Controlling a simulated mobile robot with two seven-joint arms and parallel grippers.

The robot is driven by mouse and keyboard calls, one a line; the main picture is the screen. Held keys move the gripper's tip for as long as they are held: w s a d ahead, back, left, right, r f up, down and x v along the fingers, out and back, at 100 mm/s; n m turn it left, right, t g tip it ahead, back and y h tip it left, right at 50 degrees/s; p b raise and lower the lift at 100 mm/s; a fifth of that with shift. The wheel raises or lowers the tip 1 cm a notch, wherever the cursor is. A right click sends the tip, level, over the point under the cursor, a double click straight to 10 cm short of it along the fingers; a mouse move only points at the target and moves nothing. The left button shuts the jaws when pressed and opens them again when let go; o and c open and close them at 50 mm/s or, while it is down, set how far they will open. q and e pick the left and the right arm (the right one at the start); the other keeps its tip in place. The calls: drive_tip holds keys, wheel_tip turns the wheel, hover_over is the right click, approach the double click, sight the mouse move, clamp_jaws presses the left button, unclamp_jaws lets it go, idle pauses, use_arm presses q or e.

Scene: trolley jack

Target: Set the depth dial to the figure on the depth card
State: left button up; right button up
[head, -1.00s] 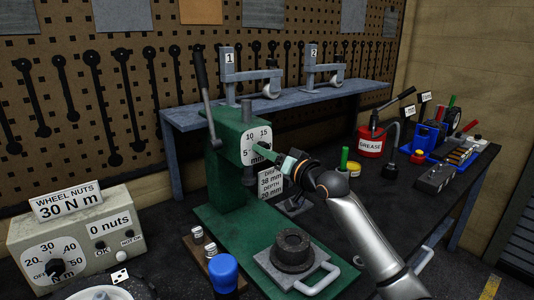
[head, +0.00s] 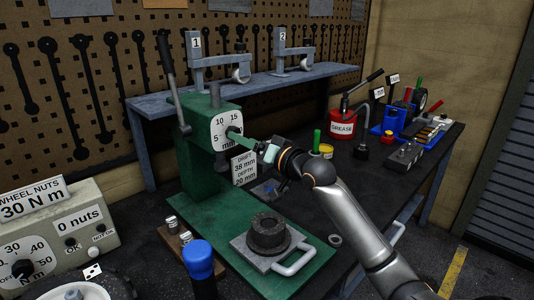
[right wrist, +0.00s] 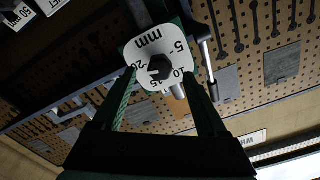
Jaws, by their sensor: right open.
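The depth dial (head: 221,134) is a white plate on the front of the green press (head: 200,165), marked 5, 10, 15 and mm. The right wrist view shows its face (right wrist: 148,45) with a dark knob (right wrist: 160,66) in the middle; 20 also shows there. I cannot tell where the knob points. The depth card (head: 244,170) below the dial reads drift 38 mm, depth 20 mm. My right gripper (head: 243,140) is open in front of the dial. In the right wrist view its fingers (right wrist: 160,74) lie either side of the knob, apparently not gripping it. My left gripper is not in view.
A grey block with a dark ring (head: 268,234) and a handle sits on the press base. A wheel nuts box (head: 60,235) and a blue-topped object (head: 198,260) stand at front left. A red grease can (head: 341,124) stands behind my right arm.

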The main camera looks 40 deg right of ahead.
drive_tip(key=s+b, duration=0.1)
drive_tip(key=s, duration=0.8)
drive_tip(key=shift+d+b, duration=0.3)
drive_tip(key=shift+b, duration=0.1)
drive_tip(key=shift+w, duration=0.1)
